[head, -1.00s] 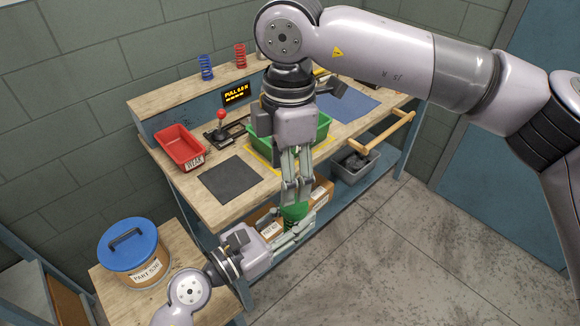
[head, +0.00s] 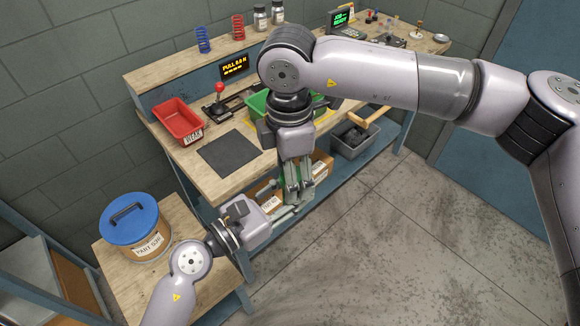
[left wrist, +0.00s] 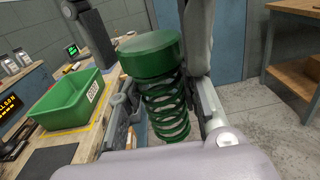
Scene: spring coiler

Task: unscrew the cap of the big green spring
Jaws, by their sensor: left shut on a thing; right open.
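The big green spring (left wrist: 165,108) stands upright in the left wrist view, with its round green cap (left wrist: 150,54) on top. My left gripper (left wrist: 160,118) is shut on the spring's coils, below the cap. My right gripper (head: 295,196) comes down from above, open, and its fingers reach to either side of the cap in the left wrist view. I cannot tell whether they touch it. In the head view the right gripper mostly hides the spring and cap, and only bits of green show between its fingers.
The grippers work in front of the workbench (head: 245,185). On it are a green bin (left wrist: 70,105), a red bin (head: 178,121), a dark mat (head: 229,154) and a red-knobbed lever (head: 219,92). A blue-lidded tub (head: 130,225) stands at lower left. The floor at right is clear.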

